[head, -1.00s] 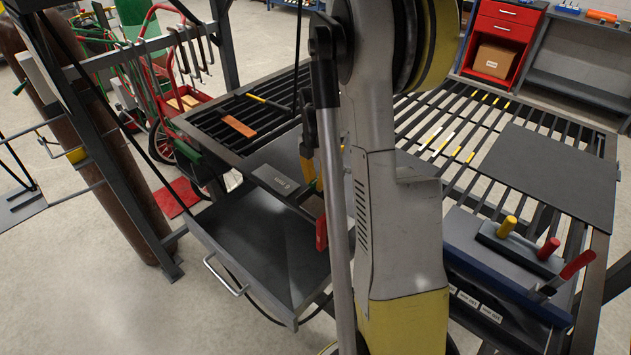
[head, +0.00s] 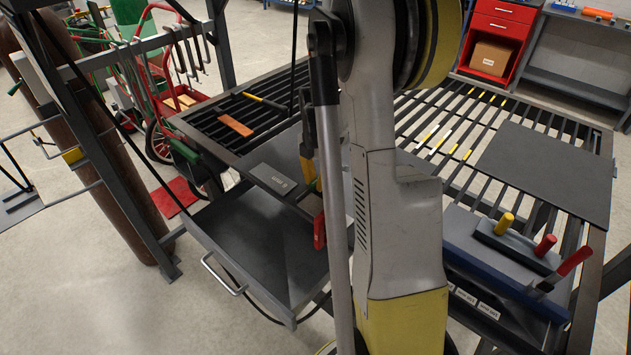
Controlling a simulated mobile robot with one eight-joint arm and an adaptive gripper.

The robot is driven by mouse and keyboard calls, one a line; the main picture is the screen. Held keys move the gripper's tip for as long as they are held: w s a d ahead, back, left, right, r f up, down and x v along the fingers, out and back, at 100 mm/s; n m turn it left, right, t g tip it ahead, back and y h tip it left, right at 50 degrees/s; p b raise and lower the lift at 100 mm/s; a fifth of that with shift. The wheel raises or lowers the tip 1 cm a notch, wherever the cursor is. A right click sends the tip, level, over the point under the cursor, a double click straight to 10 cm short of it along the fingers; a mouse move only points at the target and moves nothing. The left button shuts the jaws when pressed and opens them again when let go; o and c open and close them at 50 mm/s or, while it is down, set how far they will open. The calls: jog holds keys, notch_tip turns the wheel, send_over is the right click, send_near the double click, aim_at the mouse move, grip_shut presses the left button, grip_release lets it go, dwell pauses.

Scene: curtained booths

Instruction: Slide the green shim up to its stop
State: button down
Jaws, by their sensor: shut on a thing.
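My own arm stands across the middle of the head view and hides what is behind it. My gripper does not show. No stop can be made out.
A slatted table (head: 425,172) spans the scene, with an orange bar (head: 235,126) and a dark plate (head: 548,172) on it. A grey tray (head: 250,245) with a handle juts out at front left. A block with yellow and red handles (head: 515,245) stands at right.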

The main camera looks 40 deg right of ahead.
jog(key=shift+s, duration=0.2)
dwell(0.3)
dwell(0.4)
jog(key=c, duration=1.4)
grip_release()
notch_tip(320, 180, up, 12)
jog(key=s+a+r+m+t, duration=0.1)
jog(key=a+r+m, duration=0.15)
jog(key=a, duration=0.35)
jog(key=s+a+r+m+t+h, duration=0.1)
jog(key=a+m, duration=0.2)
jog(key=a, duration=0.2)
jog(key=s+a+r+m+t, duration=0.1)
jog(key=a+r+m, duration=0.15)
jog(key=a, duration=0.35)
jog(key=s+a+m+t, duration=0.1)
jog(key=s+a+m, duration=0.1)
jog(key=a+m, duration=0.1)
jog(key=s+a+f+m+t, duration=0.1)
jog(key=s+a+m, duration=0.1)
jog(key=a+m, duration=0.2)
jog(key=s+a+m+t+y, duration=0.1)
jog(key=s+a+m+t, duration=0.1)
jog(key=s+a+m, duration=0.1)
jog(key=shift+a+f+m, duration=0.15)
jog(key=shift+a+m, duration=0.1)
jog(key=shift+a, duration=0.4)
jog(key=shift+a+f+m, duration=0.15)
jog(key=shift+a+m, duration=0.1)
jog(key=shift+a, duration=0.4)
